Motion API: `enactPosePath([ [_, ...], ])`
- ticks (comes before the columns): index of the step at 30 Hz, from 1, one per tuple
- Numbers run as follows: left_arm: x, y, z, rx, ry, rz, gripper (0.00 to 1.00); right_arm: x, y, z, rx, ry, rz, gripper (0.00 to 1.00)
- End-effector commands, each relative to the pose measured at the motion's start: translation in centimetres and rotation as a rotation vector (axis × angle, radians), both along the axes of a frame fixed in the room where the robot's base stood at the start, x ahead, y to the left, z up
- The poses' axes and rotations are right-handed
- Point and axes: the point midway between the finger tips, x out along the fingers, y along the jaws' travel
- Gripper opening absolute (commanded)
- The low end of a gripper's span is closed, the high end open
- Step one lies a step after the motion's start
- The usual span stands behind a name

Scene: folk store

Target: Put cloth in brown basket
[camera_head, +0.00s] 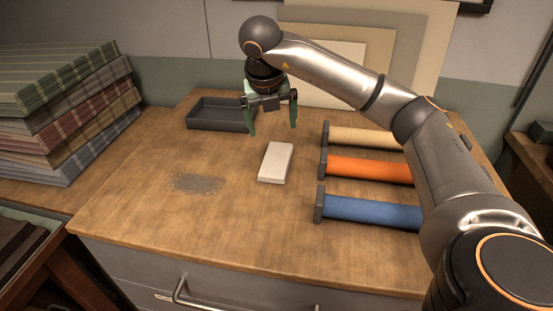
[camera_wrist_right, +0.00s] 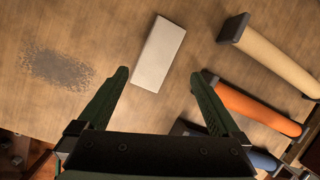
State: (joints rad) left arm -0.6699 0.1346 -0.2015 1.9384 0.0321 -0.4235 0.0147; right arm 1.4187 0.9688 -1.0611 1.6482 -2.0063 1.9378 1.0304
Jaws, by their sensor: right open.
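A pale flat rectangular item (camera_head: 275,162), perhaps folded cloth or a pad, lies on the wooden counter; it also shows in the right wrist view (camera_wrist_right: 159,53). My right gripper (camera_head: 272,130) is open and empty above the counter, just behind the pale item in the head view. In the right wrist view its green fingers (camera_wrist_right: 160,73) are spread, with the pale item beyond and between their tips. Folded plaid cloths (camera_head: 75,115) are stacked at the left. No brown basket is clearly seen; a dark grey open tray (camera_head: 205,127) stands at the back. My left gripper is not in view.
Tan (camera_head: 365,137), orange (camera_head: 365,168) and blue (camera_head: 370,210) rolls with dark end plates lie to the right. A grey speckled patch (camera_head: 196,184) marks the counter (camera_head: 140,205). Boards (camera_head: 330,60) lean at the back. The front left counter is clear.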

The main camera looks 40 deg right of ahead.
Motion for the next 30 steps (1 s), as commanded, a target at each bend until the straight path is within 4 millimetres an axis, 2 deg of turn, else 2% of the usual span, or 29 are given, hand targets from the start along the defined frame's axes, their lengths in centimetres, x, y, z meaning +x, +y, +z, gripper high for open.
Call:
enactPosePath([
  [3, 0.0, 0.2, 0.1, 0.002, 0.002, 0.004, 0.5, -0.1, 0.2, 0.1, 0.025, -0.072, -0.175, 1.0],
  [9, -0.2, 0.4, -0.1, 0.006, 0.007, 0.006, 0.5, -0.2, 0.3, 0.0, 0.052, -0.138, -0.329, 1.0],
  [13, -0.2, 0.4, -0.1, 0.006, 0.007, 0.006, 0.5, 0.1, -0.1, -1.2, 0.055, -0.141, -0.349, 1.0],
  [21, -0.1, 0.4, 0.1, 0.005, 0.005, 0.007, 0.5, 1.2, -1.6, -5.5, 0.054, -0.141, -0.347, 1.0],
  [30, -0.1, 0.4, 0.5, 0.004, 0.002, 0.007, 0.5, 1.8, -2.7, -7.9, 0.053, -0.14, -0.347, 1.0],
])
